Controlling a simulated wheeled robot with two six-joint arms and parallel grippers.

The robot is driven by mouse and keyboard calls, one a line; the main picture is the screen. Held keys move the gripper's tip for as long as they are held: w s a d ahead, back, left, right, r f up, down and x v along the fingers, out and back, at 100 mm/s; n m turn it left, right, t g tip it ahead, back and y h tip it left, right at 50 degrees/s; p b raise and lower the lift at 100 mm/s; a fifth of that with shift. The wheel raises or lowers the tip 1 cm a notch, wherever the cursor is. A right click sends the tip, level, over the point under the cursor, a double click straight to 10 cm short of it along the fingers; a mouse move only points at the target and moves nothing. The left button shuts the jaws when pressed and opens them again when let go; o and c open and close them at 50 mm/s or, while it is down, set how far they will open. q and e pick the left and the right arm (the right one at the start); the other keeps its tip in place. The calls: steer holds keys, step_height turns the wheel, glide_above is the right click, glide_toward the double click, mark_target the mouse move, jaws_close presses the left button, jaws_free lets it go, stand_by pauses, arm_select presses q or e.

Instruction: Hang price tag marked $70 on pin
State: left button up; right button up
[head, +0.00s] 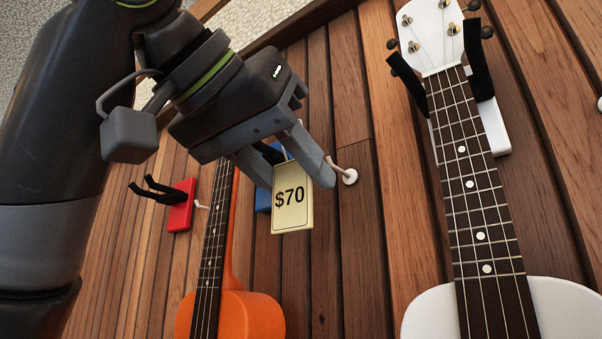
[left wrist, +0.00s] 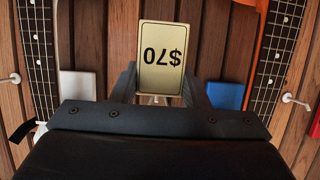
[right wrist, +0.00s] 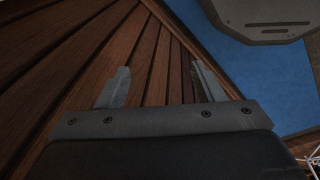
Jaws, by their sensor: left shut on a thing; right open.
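The pale yellow price tag marked $70 (head: 291,197) is held by my left gripper (head: 296,165), which is shut on its upper part in front of the wooden wall. Its lower part with the text hangs free. A white pin (head: 349,176) with a round base sticks out of the wall just right of the gripper; the tag is apart from it. In the left wrist view the tag (left wrist: 160,57) appears upside down between the fingers (left wrist: 160,88). My right gripper (right wrist: 162,85) is open and empty in the right wrist view.
An orange ukulele (head: 235,312) hangs left of the tag and a white ukulele (head: 430,310) hangs at right. A red hook mount (head: 181,206) and a blue mount (head: 263,199) are on the wall. Other white pins show beside the ukulele necks in the left wrist view (left wrist: 290,98).

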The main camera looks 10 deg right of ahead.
mark_target(354, 226)
arm_select(q)
steer(key=shift+r, duration=0.1)
steer(key=shift+w+d+p, duration=0.25)
steer(key=shift+p, duration=0.05)
steer(key=x, duration=0.2)
steer(key=shift+w+d+r+p, duration=0.15)
steer(key=shift+w+d+p, duration=0.1)
steer(key=shift+d+p, duration=0.1)
steer(key=shift+w+d+p, duration=0.45)
steer(key=shift+w+d, duration=0.1)
steer(key=shift+d, duration=0.2)
steer(key=shift+w+d+p, duration=0.4)
steer(key=shift+w+d, duration=0.2)
steer(key=shift+d, duration=0.1)
steer(key=shift+w+d+f, duration=0.25)
steer(key=shift+d+f, duration=0.05)
steer(key=shift+f, duration=0.25)
steer(key=shift+w+d+f+b, duration=0.15)
steer(key=shift+d+b, duration=0.05)
steer(key=shift+b, duration=0.1)
arm_select(e)
steer(key=shift+s+a+r, duration=0.25)
steer(key=shift+a+r, duration=0.15)
steer(key=shift+r, duration=0.2)
steer(key=shift+s+a+r, duration=0.25)
steer(key=shift+a+r, duration=0.1)
steer(key=shift+r, duration=0.25)
steer(key=shift+d, duration=0.3)
